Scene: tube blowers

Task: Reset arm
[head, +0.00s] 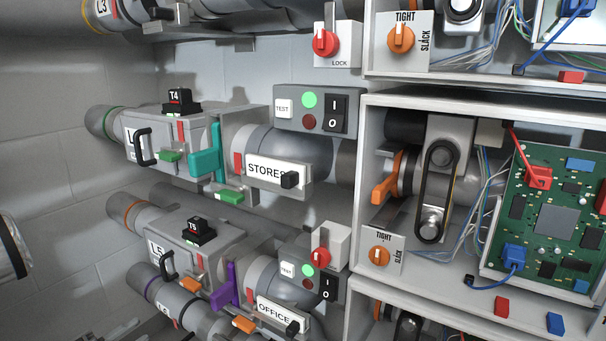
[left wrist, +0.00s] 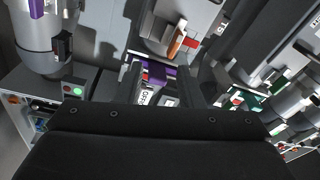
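My left gripper (left wrist: 157,76) shows in the left wrist view, its dark fingers apart with no object clearly held between them. Beyond the fingers are a purple lever and the OFFICE label. In the head view the purple lever (head: 225,286) stands on the lower pipe unit beside the OFFICE label (head: 279,313). The upper unit has a teal lever (head: 207,154) and a STORES label (head: 268,170). No gripper fingers can be made out in the head view. A pale rounded part (head: 10,250) with a dark band is cut off at its left edge. My right gripper is not in view.
Switch boxes (head: 310,110) and red knobs (head: 321,257) stick out above the pipes. On the right, open cabinets hold a belt drive (head: 437,180), an orange lever (head: 386,190), wires and a green circuit board (head: 550,220). The grey wall (head: 50,130) at left is bare.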

